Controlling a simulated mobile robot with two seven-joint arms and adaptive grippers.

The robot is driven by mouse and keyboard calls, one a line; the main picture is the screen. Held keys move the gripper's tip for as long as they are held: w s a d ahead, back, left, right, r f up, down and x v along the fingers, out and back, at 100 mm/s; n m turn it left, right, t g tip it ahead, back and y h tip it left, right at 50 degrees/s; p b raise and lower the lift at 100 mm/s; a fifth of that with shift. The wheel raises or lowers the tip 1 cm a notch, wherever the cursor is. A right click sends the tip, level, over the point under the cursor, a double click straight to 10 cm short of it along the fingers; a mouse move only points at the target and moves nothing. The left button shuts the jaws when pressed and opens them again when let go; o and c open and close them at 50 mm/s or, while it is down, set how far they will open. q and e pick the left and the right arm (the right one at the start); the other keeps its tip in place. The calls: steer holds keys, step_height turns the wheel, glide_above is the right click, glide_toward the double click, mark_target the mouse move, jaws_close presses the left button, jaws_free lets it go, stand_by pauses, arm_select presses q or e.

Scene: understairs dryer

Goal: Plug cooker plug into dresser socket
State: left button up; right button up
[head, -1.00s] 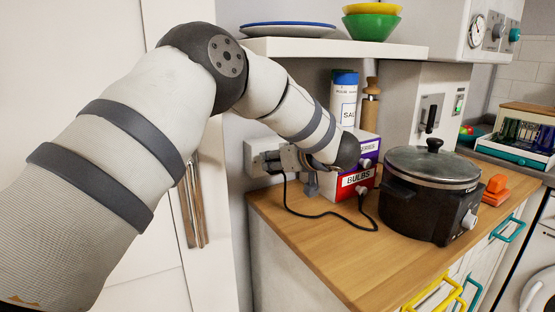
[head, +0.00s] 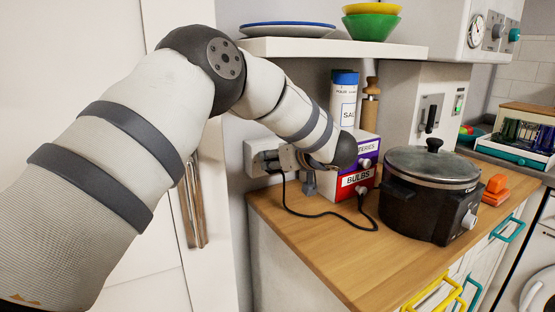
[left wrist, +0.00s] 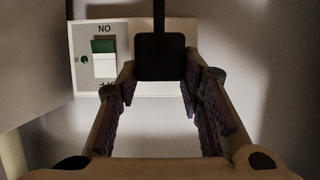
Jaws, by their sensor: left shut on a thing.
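The white dresser socket (head: 251,163) is on the wall above the left end of the wooden worktop. In the left wrist view the socket plate (left wrist: 84,40) shows a green and white switch on its left. My left gripper (head: 276,160) is at the socket, shut on the black cooker plug (left wrist: 160,57), whose cord runs upward in that view. The plug covers part of the plate's right side. Its pins are hidden, so I cannot tell how deep they sit. The black cooker (head: 431,196) stands on the worktop, its cord (head: 330,213) looping towards the socket. My right gripper is not in view.
A box labelled bulbs (head: 355,184) stands close right of my left gripper. A salt container (head: 343,102) and a wooden mill (head: 371,103) are behind it. A white shelf (head: 330,47) with plates and bowls is above. The worktop's front left (head: 345,270) is clear.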

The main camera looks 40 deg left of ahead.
arm_select(q)
steer(key=shift+w+a+r, duration=0.1)
steer(key=shift+w+a, duration=0.15)
steer(key=shift+a, duration=0.45)
stand_by(0.5)
stand_by(0.3)
steer(key=o, duration=1.3)
steer(key=shift+c, duration=0.2)
